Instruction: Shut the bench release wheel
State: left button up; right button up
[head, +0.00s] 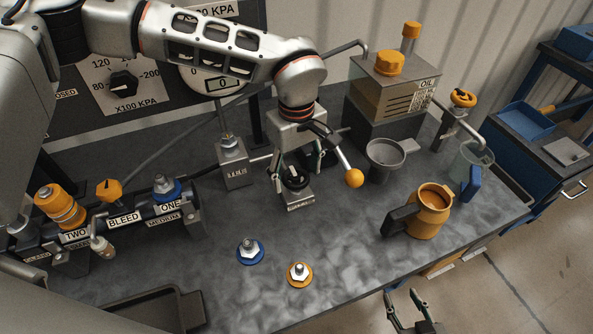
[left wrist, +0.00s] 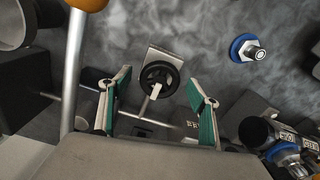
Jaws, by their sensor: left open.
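The bench release wheel is a small black handwheel (head: 295,181) on a grey block with a label, in the middle of the bench. In the left wrist view the wheel (left wrist: 158,75) lies between my two fingers, with a pale spoke or pointer across it. My left gripper (head: 297,168) is open and points down over the wheel, one finger on each side. I see no finger touching the rim, but cannot tell the exact height gap. My right gripper (head: 408,303) is open and empty at the bottom edge, beyond the bench front.
A lever with an orange ball (head: 354,178) stands just right of my left gripper. An orange jug (head: 430,212), grey funnel (head: 385,155) and oil tank (head: 392,95) are further right. Blue (head: 250,251) and orange (head: 300,274) couplers stand in front. A manifold (head: 125,222) is at left.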

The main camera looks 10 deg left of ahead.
aim_at(297, 176)
pick_arm(q)
notch_tip(297, 176, up, 12)
dwell(0.5)
dwell(0.4)
